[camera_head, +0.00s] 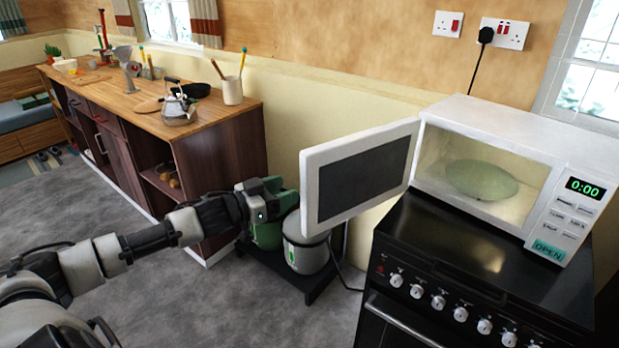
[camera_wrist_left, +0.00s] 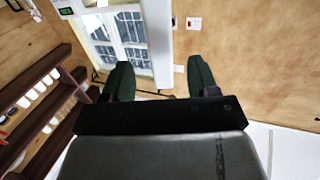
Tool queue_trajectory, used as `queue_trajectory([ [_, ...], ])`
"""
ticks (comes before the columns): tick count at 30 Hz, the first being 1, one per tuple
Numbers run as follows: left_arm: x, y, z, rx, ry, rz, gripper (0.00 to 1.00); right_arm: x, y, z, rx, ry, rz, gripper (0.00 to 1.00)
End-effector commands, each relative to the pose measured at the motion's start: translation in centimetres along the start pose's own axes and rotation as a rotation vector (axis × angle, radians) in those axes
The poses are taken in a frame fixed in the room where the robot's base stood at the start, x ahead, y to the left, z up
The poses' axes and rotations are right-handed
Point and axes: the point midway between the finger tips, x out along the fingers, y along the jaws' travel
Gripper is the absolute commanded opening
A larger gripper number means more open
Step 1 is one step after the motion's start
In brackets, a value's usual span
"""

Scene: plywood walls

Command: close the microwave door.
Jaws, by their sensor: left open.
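The white microwave (camera_head: 500,135) stands on the black stove with its interior and round plate (camera_head: 482,180) exposed. Its door (camera_head: 360,175), a white frame around a dark pane, stands wide open to the left. My left gripper (camera_head: 284,192) is open, just left of the door's free edge; the head view does not show whether they touch. In the left wrist view, its two dark green fingers (camera_wrist_left: 160,80) are spread apart. A white upright strip (camera_wrist_left: 160,40), probably the door's edge, shows between them. The green display (camera_wrist_left: 66,11) is at the top left there. My right gripper is not in view.
The black stove (camera_head: 465,250) with front knobs is below the microwave. Green and white canisters (camera_head: 305,252) stand on a low black stand beneath the door. A wooden counter (camera_head: 150,110) with a kettle (camera_head: 178,108) runs along the wall at left. Grey floor is clear in front.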

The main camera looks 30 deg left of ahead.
Motion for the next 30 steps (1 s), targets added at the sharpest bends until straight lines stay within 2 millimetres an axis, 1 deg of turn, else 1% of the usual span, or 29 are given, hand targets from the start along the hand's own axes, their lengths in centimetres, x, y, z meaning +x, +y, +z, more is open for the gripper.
queue_trajectory([
  [1,0.5,-0.1,-0.3,0.002,0.003,0.0,0.6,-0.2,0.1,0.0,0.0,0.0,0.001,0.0],
  [8,3.0,0.0,-0.3,0.001,0.003,-0.001,0.6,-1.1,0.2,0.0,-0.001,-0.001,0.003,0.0],
  [18,7.0,-0.1,-0.2,0.0,0.002,-0.002,0.6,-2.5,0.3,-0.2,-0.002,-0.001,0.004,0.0],
  [24,8.2,0.0,0.0,0.001,-0.001,-0.001,0.6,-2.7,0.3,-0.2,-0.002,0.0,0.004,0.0],
  [30,8.4,0.0,0.0,0.002,-0.002,-0.001,0.6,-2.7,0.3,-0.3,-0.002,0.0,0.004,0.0],
])
